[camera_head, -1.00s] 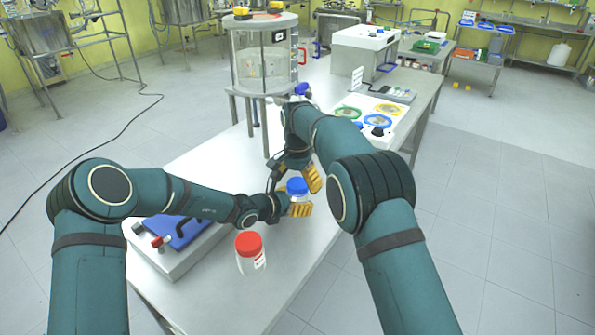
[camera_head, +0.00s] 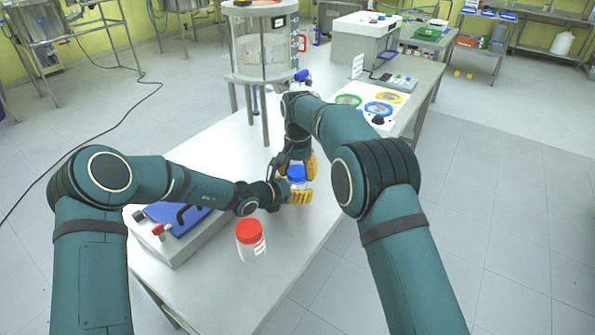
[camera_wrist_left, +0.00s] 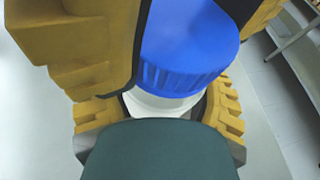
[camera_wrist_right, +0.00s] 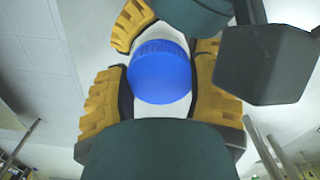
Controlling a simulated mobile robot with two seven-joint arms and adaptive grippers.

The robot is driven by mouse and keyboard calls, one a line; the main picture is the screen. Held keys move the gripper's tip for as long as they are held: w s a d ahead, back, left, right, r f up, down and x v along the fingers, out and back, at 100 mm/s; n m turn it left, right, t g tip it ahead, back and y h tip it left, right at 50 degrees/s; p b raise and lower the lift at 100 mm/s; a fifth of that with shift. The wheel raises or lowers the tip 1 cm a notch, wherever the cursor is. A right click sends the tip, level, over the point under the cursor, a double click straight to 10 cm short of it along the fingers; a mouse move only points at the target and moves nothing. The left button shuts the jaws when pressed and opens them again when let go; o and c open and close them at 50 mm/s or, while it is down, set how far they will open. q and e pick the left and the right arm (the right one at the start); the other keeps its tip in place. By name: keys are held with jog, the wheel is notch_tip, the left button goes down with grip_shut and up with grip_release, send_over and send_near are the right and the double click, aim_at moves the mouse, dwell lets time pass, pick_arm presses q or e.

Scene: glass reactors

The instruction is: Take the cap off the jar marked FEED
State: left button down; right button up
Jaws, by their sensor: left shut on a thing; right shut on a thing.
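A jar with a blue cap (camera_head: 297,174) stands on the steel table, between my two grippers. The cap also shows in the left wrist view (camera_wrist_left: 188,45) and the right wrist view (camera_wrist_right: 160,73). My left gripper (camera_head: 299,197) is shut on the jar's pale body, below the cap. My right gripper (camera_head: 309,166) is shut on the blue cap, with a yellow finger on each side of it. The fingers hide most of the jar, and no label on it shows. A second clear jar with a red cap (camera_head: 249,231) stands nearer; its label is too small to read.
A device with a blue top (camera_head: 178,218) lies left of the red-capped jar. A glass reactor (camera_head: 264,50) on legs stands behind my grippers. A white panel with coloured rings (camera_head: 368,106) is at the right rear.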

jog(key=n, duration=0.3)
